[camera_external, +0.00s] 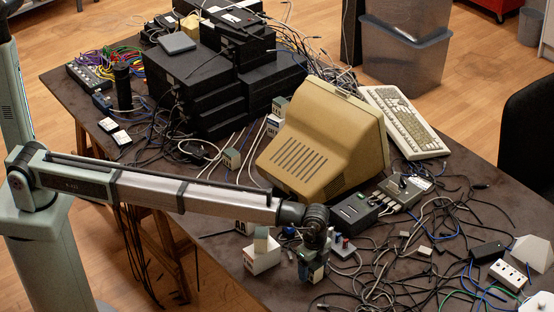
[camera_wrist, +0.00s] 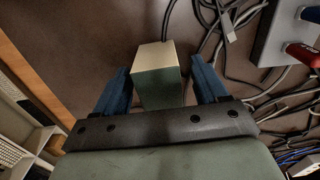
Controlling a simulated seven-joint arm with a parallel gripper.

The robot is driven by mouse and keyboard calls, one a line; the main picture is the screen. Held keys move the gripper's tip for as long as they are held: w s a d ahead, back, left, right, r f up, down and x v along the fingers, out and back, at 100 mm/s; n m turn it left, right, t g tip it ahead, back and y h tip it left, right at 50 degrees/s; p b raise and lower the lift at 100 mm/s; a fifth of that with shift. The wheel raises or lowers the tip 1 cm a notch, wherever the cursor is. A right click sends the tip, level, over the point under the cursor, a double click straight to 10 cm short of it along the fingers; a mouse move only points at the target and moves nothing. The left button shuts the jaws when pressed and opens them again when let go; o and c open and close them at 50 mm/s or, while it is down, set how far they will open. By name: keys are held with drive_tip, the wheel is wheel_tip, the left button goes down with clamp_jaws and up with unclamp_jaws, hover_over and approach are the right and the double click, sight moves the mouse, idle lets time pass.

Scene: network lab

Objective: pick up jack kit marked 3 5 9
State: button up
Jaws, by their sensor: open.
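In the wrist view a small box (camera_wrist: 158,86), cream on top with a dark green side, lies between the two blue fingers of my open gripper (camera_wrist: 158,66). In the external view my gripper (camera_external: 313,262) points down at the table's front edge, largely covering a small green and cream box there. No marking 3 5 9 is legible in either view.
A beige monitor (camera_external: 325,140) stands behind my gripper. Loose cables (camera_external: 420,255) cover the table's right side.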

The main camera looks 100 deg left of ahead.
drive_tip(key=shift+f, duration=0.5)
drive_tip(key=shift+c, duration=0.2)
drive_tip(key=c, duration=1.1)
